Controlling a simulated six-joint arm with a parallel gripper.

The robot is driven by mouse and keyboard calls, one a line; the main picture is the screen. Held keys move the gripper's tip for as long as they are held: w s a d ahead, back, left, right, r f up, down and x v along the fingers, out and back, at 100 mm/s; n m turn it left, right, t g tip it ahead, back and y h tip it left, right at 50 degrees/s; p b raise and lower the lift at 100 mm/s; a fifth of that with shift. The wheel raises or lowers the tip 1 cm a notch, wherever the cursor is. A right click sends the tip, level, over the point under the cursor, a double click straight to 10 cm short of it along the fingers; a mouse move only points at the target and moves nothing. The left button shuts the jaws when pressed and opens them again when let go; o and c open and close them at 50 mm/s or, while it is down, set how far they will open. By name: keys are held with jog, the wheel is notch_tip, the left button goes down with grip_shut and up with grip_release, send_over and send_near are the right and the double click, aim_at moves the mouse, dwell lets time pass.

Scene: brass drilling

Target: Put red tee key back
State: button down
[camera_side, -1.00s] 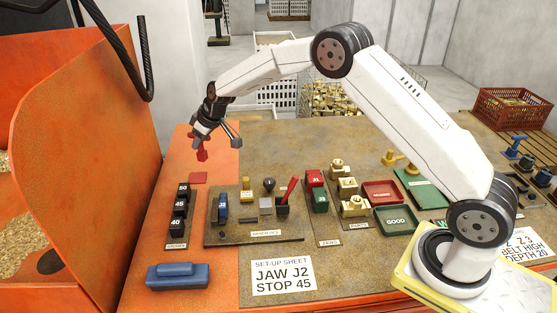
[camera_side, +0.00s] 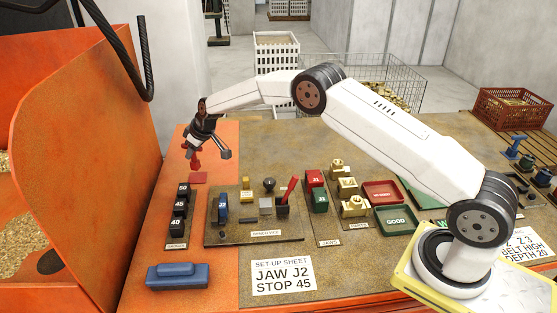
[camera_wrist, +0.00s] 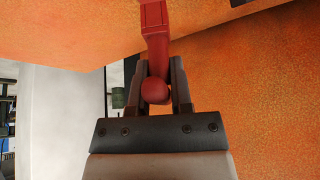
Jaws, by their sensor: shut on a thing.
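My gripper (camera_side: 194,152) is shut on the red tee key (camera_side: 195,165) in the side view. I cannot tell whether the key touches the patch. In the wrist view the red key (camera_wrist: 157,45) runs up between the two grey fingers (camera_wrist: 160,85), with its rounded end close to the palm.
A board (camera_side: 225,237) with several tools lies to the right. The orange guard wall (camera_side: 75,150) rises at left. A blue block (camera_side: 178,276) lies at the front.

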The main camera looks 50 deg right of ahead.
aim_at(194, 160)
jog(key=shift+w+f, duration=0.2)
jog(key=shift+f, duration=1.45)
jog(key=shift+f, duration=0.1)
jog(key=c, duration=0.5)
grip_release()
jog(key=shift+f, duration=0.15)
jog(key=shift+c, duration=0.2)
